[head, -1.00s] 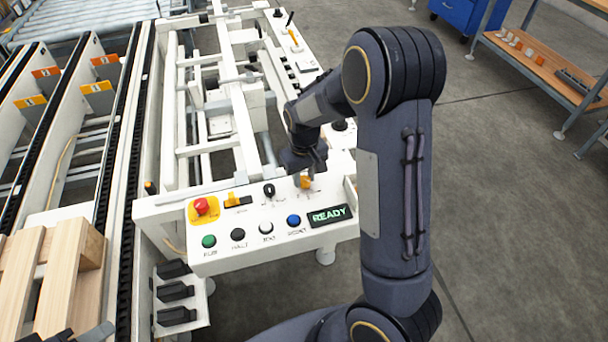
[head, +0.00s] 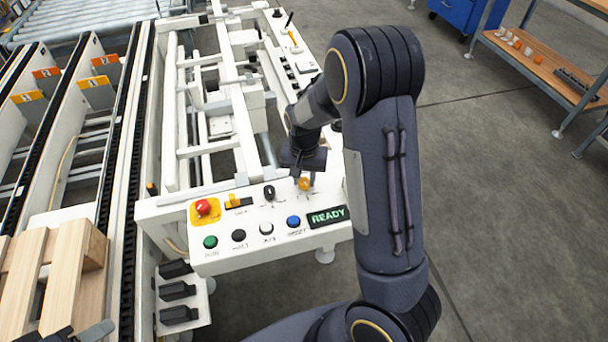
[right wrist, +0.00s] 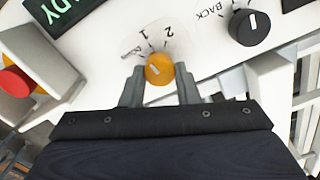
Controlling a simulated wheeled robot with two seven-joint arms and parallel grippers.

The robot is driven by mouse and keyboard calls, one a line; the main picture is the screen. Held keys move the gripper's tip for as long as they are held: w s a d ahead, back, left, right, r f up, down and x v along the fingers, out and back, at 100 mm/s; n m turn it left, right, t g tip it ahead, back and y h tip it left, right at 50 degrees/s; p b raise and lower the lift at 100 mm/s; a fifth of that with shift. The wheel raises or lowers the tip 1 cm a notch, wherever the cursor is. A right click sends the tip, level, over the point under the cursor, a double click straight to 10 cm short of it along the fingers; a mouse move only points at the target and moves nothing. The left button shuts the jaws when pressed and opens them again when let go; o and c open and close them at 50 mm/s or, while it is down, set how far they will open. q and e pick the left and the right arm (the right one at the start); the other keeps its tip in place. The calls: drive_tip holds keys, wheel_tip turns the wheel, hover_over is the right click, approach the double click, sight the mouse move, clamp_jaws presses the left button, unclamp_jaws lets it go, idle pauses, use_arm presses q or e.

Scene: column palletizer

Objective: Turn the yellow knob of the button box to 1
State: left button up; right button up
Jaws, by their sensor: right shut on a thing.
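The button box (head: 215,262) is a white sloped panel with coloured buttons and knobs. Its yellow knob (head: 304,184) sits near the upper right of the panel in the head view. The right wrist view shows the yellow knob (right wrist: 158,68) between the two grey fingers of my right gripper (right wrist: 160,82), which is shut on it. A white pointer line marks the knob. Marks with 1 and 2 are printed beside it; I cannot tell exactly which mark the line meets. Part of my left gripper (head: 88,334) shows at the bottom left, its jaws unclear.
A black knob (right wrist: 250,27) stands beside the yellow one. A red emergency button (head: 203,207), green, black, white and blue buttons, and a READY display (head: 328,216) share the panel. A wooden pallet (head: 55,270) lies at the left. Open floor lies at the right.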

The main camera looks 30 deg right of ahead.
sight(304, 180)
drive_tip(key=shift+m, duration=0.7)
drive_tip(key=o, duration=1)
drive_tip(key=shift+c, duration=0.2)
wheel_tip(304, 180, up, 7)
drive_tip(key=shift+f+p, duration=0.15)
drive_tip(key=shift+p, duration=0.25)
drive_tip(key=shift+r, duration=0.6)
